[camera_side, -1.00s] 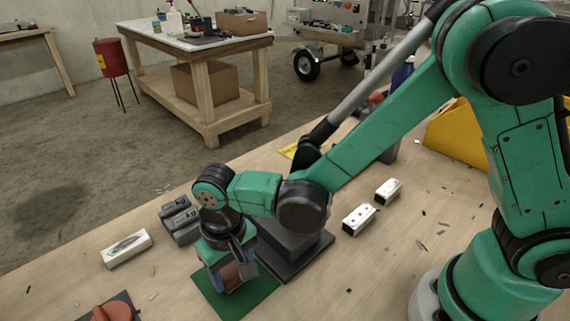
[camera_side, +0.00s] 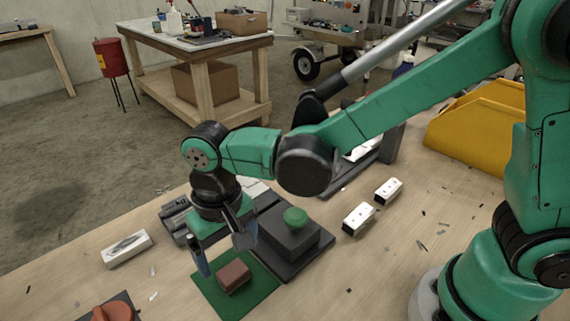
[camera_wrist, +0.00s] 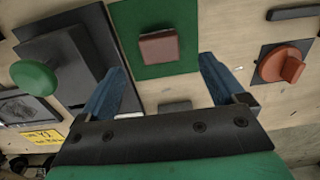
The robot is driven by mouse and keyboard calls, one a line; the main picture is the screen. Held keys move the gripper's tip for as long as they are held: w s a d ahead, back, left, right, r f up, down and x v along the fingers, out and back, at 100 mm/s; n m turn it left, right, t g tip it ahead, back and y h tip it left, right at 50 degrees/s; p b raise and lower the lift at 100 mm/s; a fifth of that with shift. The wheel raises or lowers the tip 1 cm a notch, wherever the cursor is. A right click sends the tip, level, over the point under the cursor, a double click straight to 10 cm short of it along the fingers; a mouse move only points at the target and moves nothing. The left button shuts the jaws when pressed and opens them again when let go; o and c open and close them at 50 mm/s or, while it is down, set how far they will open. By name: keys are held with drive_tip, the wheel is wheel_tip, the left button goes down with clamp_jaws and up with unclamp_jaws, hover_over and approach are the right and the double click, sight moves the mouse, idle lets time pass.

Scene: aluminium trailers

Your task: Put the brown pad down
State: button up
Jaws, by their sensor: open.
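The brown pad (camera_side: 233,276) is a small reddish-brown block. It lies on the green mat (camera_side: 262,284) on the bench. In the wrist view the brown pad (camera_wrist: 159,47) sits inside the green mat (camera_wrist: 183,17), towards its lower half, with nothing gripping it. My gripper (camera_side: 225,257) is open and empty, raised a little above the mat and the pad. In the wrist view its two blue-grey fingers stand wide apart, with the pad in view between and beyond them.
A dark block with a green knob (camera_side: 295,216) stands on a dark plate beside the mat. An orange-red knob (camera_side: 112,311) is at front left. White blocks (camera_side: 124,249) (camera_side: 359,218) lie to both sides. A yellow bin (camera_side: 480,125) stands at the back right.

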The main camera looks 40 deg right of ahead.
sight(236, 269)
wheel_tip(236, 269, up, 7)
drive_tip(key=d+t, duration=0.1)
drive_tip(key=d, duration=0.2)
drive_tip(key=d+r+t, duration=0.1)
drive_tip(key=d, duration=0.3)
drive_tip(key=d+t, duration=0.1)
drive_tip(key=d, duration=0.2)
drive_tip(key=shift+d+r+y, duration=0.3)
drive_tip(key=shift+d+y, duration=0.05)
drive_tip(key=shift+y, duration=0.05)
drive_tip(key=s+d+f+t+h, duration=0.1)
drive_tip(key=s+d+t, duration=0.1)
drive_tip(key=d+t, duration=0.2)
drive_tip(key=d, duration=0.3)
drive_tip(key=shift+d, duration=0.4)
drive_tip(key=shift+s, duration=0.1)
drive_tip(key=shift+o, duration=0.5)
drive_tip(key=shift+a, duration=0.1)
